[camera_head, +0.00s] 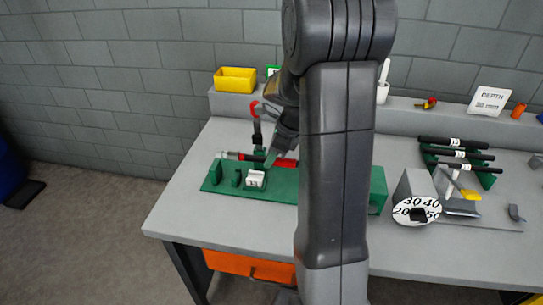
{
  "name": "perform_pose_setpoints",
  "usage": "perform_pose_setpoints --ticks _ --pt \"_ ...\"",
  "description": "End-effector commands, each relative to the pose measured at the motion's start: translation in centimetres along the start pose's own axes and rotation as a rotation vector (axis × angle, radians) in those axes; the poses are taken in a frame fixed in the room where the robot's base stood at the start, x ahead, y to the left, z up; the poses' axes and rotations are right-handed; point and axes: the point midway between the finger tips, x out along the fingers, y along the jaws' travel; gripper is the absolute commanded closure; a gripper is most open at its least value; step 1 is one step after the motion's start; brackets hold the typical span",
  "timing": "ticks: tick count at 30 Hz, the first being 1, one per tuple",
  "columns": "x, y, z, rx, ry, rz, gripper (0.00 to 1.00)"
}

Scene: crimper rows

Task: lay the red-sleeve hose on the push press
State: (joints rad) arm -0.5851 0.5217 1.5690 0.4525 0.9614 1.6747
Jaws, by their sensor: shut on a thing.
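The red-sleeve hose (286,162) lies roughly level across the picture, with a red sleeve at its right, a dark middle and a pale metallic end at its left. My gripper (269,160) comes down from the upper right and is shut on the hose near its middle. The push press (217,182) is a long green base with small uprights and a white number tag. The hose is over the press's back part; I cannot tell whether it touches. My arm hides the middle of the press and perhaps the hose's right end.
A green rack (487,179) with several black tagged hoses stands at the right. A grey block with a numbered dial (417,211) is in front of it. A yellow bin (235,80) and a DEPTH sign (490,101) stand on the back ledge. The bench's front left (190,222) is clear.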

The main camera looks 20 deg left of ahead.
Motion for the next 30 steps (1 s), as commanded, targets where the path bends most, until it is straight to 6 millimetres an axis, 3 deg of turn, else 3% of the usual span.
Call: perform_pose_setpoints --ticks 9,30 --pt "-0.3 0.0 0.1 -0.001 0.002 0.002 1.00" --pt "5.6 -0.1 -2.3 -0.001 0.001 0.001 1.00"
